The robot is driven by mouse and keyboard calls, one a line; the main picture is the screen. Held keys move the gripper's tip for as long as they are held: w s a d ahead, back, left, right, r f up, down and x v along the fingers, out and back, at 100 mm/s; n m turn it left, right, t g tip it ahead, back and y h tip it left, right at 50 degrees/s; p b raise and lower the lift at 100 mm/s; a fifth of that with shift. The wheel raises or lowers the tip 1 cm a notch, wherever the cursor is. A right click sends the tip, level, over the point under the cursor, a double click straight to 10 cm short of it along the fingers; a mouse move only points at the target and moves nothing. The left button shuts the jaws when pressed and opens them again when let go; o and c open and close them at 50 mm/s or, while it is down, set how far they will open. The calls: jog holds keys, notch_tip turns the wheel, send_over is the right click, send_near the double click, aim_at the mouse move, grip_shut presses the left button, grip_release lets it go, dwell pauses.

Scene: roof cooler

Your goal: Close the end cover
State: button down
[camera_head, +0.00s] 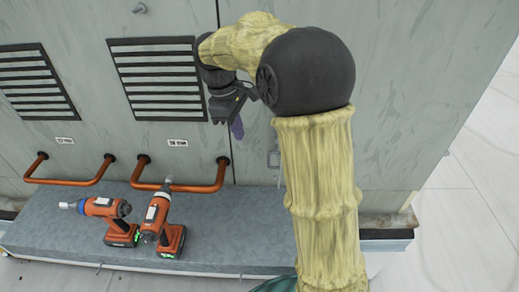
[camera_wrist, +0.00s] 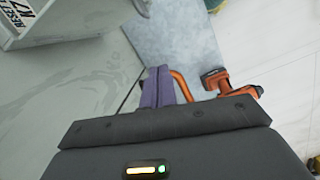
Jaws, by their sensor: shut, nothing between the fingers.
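The grey cabinet wall (camera_head: 400,130) fills most of the head view, with a dark vertical seam near my gripper. I cannot tell for sure which panel is the end cover. A grey box-like part (camera_wrist: 70,22) with black lettering juts out at the upper left of the wrist view; my arm may hide it in the head view. My gripper (camera_head: 237,128) has purple fingers that are shut and empty. It hangs in front of the wall near the seam, above the right orange handle. The fingers also show in the wrist view (camera_wrist: 160,88).
Pale floor (camera_head: 480,200) is clear at the right.

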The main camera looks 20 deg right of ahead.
jog(key=shift+w+a+r+n, duration=0.1)
jog(key=shift+w+r+n, duration=0.2)
jog(key=shift+r, duration=0.15)
jog(key=shift+w+a+r+n, duration=0.1)
jog(key=shift+w+r+n, duration=0.2)
jog(key=shift+r, duration=0.15)
jog(key=s+d+f+p, duration=0.3)
jog(key=d+f+p, duration=0.1)
jog(key=f, duration=0.6)
jog(key=shift+d, duration=0.8)
jog(key=shift+a+r, duration=0.1)
jog(key=shift+a, duration=0.05)
